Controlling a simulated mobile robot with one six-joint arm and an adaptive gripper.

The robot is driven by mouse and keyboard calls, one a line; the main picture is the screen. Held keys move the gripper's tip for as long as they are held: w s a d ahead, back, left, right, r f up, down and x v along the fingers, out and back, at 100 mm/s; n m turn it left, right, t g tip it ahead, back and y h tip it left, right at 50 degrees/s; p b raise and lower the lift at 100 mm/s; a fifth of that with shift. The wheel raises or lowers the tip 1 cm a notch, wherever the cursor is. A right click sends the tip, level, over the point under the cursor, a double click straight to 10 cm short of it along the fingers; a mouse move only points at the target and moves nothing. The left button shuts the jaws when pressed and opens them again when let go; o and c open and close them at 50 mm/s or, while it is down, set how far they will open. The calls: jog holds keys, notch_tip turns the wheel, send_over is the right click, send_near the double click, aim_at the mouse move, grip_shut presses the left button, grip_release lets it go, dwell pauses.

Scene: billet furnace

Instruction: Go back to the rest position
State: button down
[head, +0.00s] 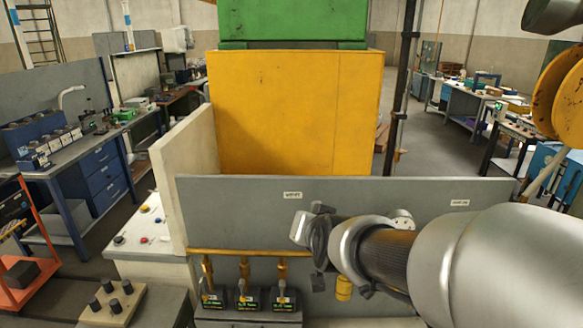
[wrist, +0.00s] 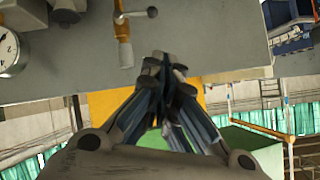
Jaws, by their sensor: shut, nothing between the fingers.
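My gripper (wrist: 165,72) shows in the wrist view with its dark fingers drawn together at the tips and nothing between them. In the head view my arm reaches in from the right, and its wrist end is in front of the grey panel (head: 235,210). The fingers are hard to make out there. The wrist view is turned over and shows a grey surface (wrist: 215,45) beyond the fingertips, with a brass fitting (wrist: 123,35) and a round gauge (wrist: 10,50). I cannot tell whether the fingers touch anything.
The yellow furnace body (head: 280,115) with a green top (head: 292,20) stands behind the panel. Several brass pipes (head: 244,270) run down to small units below it. A white button console (head: 150,235) and a block with black pegs (head: 112,305) are at the left. Benches line both sides.

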jog(key=s+d+f+g+b, duration=0.2)
jog(key=s+d+f+b, duration=0.1)
jog(key=s, duration=0.7)
jog(key=s+d+f+n+g+h+b, duration=0.1)
jog(key=s+d+f+b, duration=0.3)
jog(key=s+f, duration=0.4)
jog(key=s+d+f+n+g+h+b, duration=0.1)
jog(key=s+d+f+g+b, duration=0.2)
jog(key=s, duration=0.9)
notch_tip(320, 180, down, 3)
jog(key=shift+d+r+g+b, duration=0.1)
jog(key=shift+d+g+b, duration=0.3)
jog(key=shift+b, duration=0.75)
